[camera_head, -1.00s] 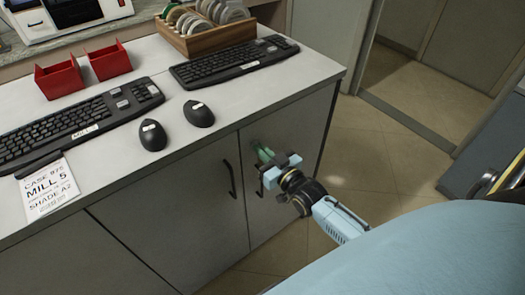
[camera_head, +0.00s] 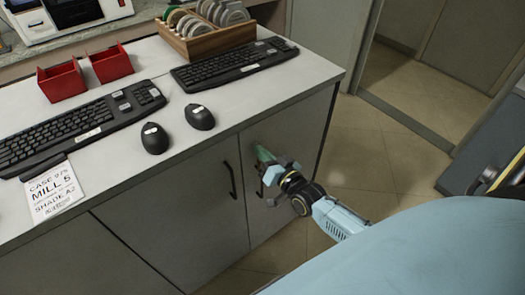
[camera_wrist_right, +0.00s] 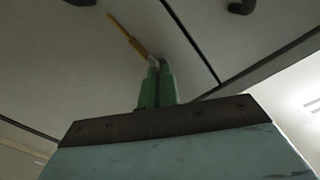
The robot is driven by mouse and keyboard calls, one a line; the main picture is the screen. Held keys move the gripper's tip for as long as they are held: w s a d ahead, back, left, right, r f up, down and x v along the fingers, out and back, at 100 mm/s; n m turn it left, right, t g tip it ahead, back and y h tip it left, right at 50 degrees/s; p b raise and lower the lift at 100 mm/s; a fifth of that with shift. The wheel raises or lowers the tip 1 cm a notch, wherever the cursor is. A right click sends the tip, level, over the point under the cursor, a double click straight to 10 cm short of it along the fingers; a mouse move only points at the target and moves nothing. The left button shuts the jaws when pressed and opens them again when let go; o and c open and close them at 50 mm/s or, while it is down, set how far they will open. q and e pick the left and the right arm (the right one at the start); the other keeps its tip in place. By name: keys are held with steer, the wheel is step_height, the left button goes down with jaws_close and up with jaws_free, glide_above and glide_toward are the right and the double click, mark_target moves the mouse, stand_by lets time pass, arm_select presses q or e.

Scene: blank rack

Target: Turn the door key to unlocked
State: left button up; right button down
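The door key (camera_wrist_right: 154,62) shows as a small grey piece at my right fingertips in the wrist view, with a yellow-orange tag (camera_wrist_right: 127,37) hanging beside it. My right gripper (camera_head: 264,156) is at the upper part of the right grey cabinet door (camera_head: 290,140). Its green fingers (camera_wrist_right: 158,68) are close together on the key in the wrist view. The fingers hide most of the key, and the lock's exact angle cannot be read. My left gripper is not in view.
A dark door handle (camera_head: 230,180) is left of my gripper, and another is close behind it. The countertop (camera_head: 225,115) above holds keyboards (camera_head: 235,62), mice (camera_head: 199,115), red bins (camera_head: 110,62) and a wooden rack (camera_head: 205,38). The floor (camera_head: 365,150) to the right is clear.

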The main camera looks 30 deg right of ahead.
steer(key=shift+d+f+m+b, duration=0.1)
steer(key=shift+m+b, duration=0.25)
steer(key=shift+m, duration=2.65)
steer(key=shift+f+m+b, duration=0.1)
steer(key=shift+m+b, duration=0.25)
steer(key=shift+m, duration=2.65)
steer(key=shift+r+m, duration=0.1)
steer(key=shift+m, duration=0.2)
steer(key=c, duration=1.6)
jaws_free()
steer(key=shift+c, duration=0.2)
